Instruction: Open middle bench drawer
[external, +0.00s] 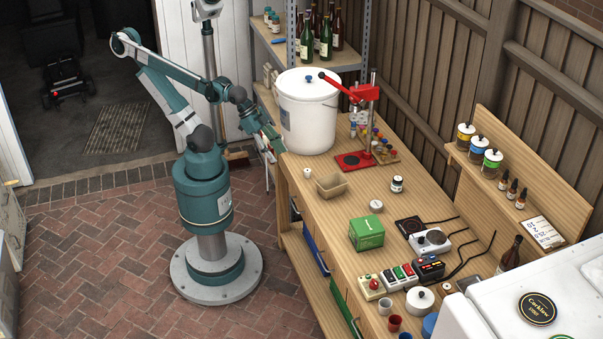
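The wooden bench (335,211) runs from the middle to the lower right. Along its left side, below the top, are a dark drawer front (295,211), a blue drawer front (315,252) and a green drawer front (346,309). The blue one is in the middle. They are seen steeply from above, so I cannot tell whether any stands slightly open. My gripper (274,146) is at the bench's far left corner, beside the white bucket and well away from the blue front. Its fingers are too small to tell open from shut.
The white lidded bucket (307,115) and red capping press (367,120) stand at the bench's far end. A tan tray (331,184), green box (366,234) and several small devices are on top.

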